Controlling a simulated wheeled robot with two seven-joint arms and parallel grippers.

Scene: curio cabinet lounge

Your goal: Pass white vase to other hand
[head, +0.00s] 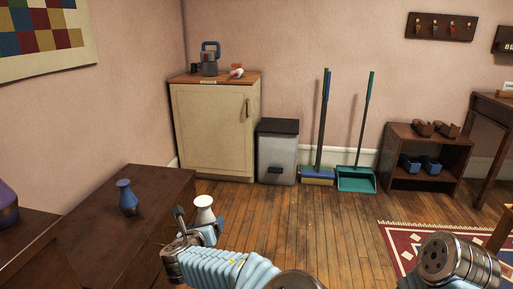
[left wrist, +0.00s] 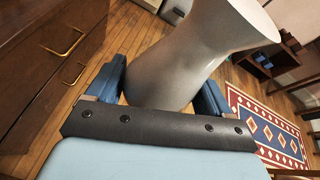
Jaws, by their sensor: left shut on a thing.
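The white vase (head: 204,208) is held upright in my left gripper (head: 197,228) in the head view, off the right end of the dark wooden cabinet top. In the left wrist view the vase (left wrist: 190,60) sits between the two blue fingers of my left gripper (left wrist: 160,98), its flared rim toward the upper right. The left gripper is shut on it. At the lower right of the head view part of my right arm shows; its gripper fingers are not visible.
A blue vase (head: 127,197) stands on the dark cabinet top (head: 160,182) at left. A purple vase (head: 7,205) is at the far left edge. A cream cabinet (head: 212,128), grey bin (head: 278,150), broom (head: 320,140) and dustpan (head: 357,179) line the wall. The middle floor is clear.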

